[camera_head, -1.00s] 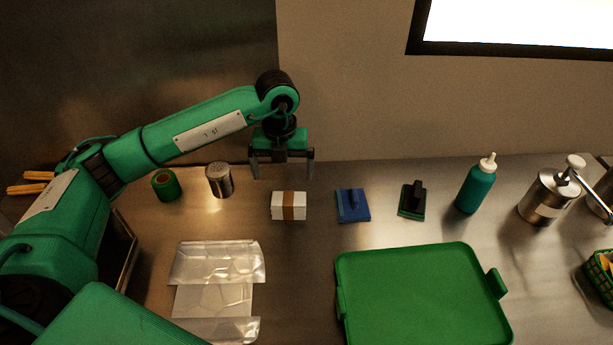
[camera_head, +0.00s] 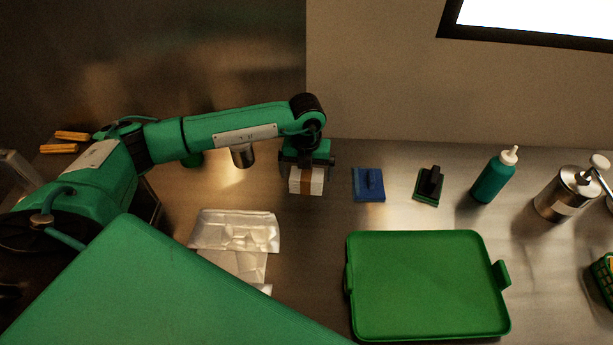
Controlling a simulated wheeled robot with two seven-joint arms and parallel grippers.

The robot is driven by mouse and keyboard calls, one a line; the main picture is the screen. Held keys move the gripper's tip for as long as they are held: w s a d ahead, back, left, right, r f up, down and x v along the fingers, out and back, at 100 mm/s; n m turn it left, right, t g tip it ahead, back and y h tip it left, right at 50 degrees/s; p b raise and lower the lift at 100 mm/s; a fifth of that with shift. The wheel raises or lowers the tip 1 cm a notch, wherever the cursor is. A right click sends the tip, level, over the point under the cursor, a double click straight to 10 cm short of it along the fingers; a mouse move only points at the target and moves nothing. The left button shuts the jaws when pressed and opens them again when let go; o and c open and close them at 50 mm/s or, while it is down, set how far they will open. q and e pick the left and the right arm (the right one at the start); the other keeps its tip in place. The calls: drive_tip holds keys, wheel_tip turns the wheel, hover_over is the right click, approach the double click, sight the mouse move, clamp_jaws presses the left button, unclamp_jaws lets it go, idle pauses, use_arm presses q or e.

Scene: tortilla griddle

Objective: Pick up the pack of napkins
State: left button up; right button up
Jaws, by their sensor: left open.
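The pack of napkins (camera_head: 307,183) is a small white block with a brown paper band. It lies on the steel counter left of the blue scrubber. My left gripper (camera_head: 306,176) is directly over it, pointing down, with its open fingers at the left and right ends of the pack. The gripper body hides the back of the pack, and I cannot tell whether the fingers touch it. My right gripper is out of view.
A blue scrubber (camera_head: 369,184), a dark green scrubber (camera_head: 430,186) and a teal bottle (camera_head: 494,176) stand to the right. A green tray (camera_head: 425,285) lies in front. A clear plastic wrap (camera_head: 235,232) lies front left. A metal shaker (camera_head: 243,156) is partly behind my arm.

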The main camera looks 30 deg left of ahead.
use_arm(q)
drive_tip(key=shift+f+p, duration=0.3)
drive_tip(key=shift+f, duration=1.1)
drive_tip(key=c, duration=0.9)
drive_tip(key=shift+r, duration=0.15)
